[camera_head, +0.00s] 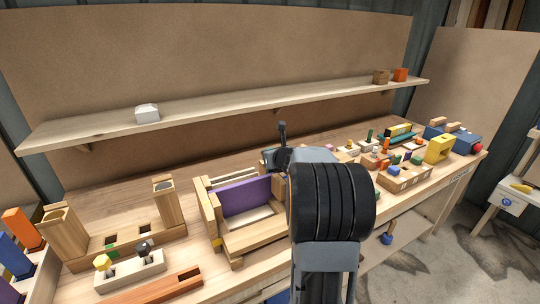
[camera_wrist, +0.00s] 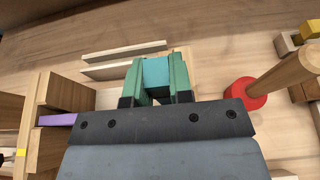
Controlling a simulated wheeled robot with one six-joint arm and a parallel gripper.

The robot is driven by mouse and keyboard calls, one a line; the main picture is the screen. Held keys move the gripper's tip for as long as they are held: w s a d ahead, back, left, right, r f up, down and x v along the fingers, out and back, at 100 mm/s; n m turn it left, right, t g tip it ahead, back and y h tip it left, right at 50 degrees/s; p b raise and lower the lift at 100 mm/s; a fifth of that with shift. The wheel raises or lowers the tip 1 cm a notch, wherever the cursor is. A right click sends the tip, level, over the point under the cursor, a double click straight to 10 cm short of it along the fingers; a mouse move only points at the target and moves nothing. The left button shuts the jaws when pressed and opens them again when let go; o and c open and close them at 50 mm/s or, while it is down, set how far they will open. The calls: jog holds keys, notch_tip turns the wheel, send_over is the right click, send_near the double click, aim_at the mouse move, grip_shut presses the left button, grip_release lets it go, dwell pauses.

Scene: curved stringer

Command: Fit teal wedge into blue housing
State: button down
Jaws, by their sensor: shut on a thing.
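In the wrist view my gripper (camera_wrist: 156,78) has two green fingers, shut on the teal wedge (camera_wrist: 156,71). The wedge shows as a small teal block between the fingertips, above the wooden bench. In the head view my own arm covers the fingers, and I cannot make out the wedge there. A blue body (camera_head: 458,139) with light wooden blocks on top and a red round end stands at the far right of the bench; it looks like the blue housing. It is well away from my gripper and does not show in the wrist view.
A wooden frame with a purple panel (camera_head: 246,196) stands left of my arm. In the wrist view a red disc (camera_wrist: 245,93) with a wooden rod lies right of the fingers. Several small parts and a yellow block (camera_head: 439,149) crowd the bench's right side. A shelf (camera_head: 230,107) runs behind.

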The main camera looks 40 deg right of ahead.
jog(key=shift+f+b, duration=0.65)
jog(key=shift+f, duration=0.05)
jog(key=c, duration=0.9)
grip_release()
jog(key=shift+c, duration=0.2)
jog(key=v, duration=1.4)
jog(key=shift+p, duration=0.45)
jog(key=shift+f, duration=0.1)
